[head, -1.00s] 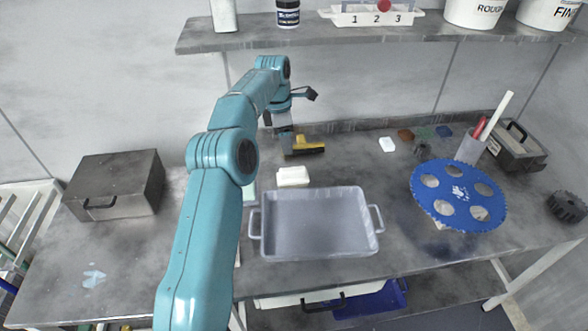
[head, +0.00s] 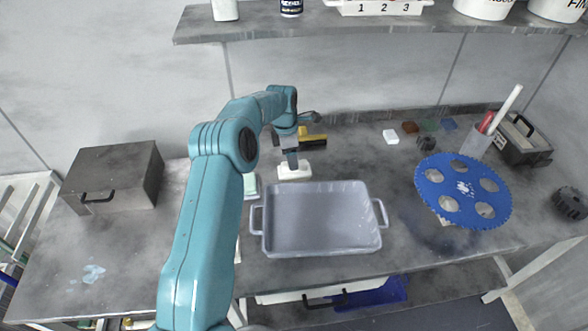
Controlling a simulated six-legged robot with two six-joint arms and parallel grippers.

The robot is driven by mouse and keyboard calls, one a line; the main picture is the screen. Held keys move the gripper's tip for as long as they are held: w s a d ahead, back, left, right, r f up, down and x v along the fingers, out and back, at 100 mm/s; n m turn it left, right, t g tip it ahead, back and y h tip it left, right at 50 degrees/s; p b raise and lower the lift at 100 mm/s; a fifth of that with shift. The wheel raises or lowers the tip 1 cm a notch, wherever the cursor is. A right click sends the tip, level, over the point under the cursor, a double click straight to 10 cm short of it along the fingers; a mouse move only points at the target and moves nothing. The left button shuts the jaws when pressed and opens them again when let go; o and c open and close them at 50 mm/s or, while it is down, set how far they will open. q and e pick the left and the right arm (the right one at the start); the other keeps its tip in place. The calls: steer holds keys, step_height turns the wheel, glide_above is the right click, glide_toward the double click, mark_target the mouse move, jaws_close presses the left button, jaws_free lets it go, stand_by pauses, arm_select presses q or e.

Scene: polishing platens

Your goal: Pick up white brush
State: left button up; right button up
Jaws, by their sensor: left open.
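The white brush (head: 296,174) lies on the grey bench behind the tray, looking like a small white block. My left gripper (head: 292,165) reaches down from above and its tip is at the far side of the brush, overlapping it in the head view. The gripper is open. I cannot tell whether its fingers touch the brush or stand around it. Nothing shows held in it. My right gripper is not in view.
A grey tray (head: 318,247) with side handles stands just in front. A yellow and black brush (head: 313,138) lies behind the gripper. A blue disc (head: 464,187) is at right, a metal box (head: 112,170) at left. A shelf (head: 330,28) hangs above.

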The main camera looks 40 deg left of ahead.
arm_select(q)
steer(key=f, duration=0.2)
steer(key=w+f+p, duration=0.1)
steer(key=f, duration=0.1)
steer(key=shift+d+f, duration=0.15)
steer(key=shift+f, duration=0.4)
steer(key=shift+s, duration=0.15)
steer(key=shift+f, duration=0.1)
steer(key=shift+f+b, duration=0.2)
steer(key=shift+b, duration=0.15)
steer(key=shift+r, duration=0.1)
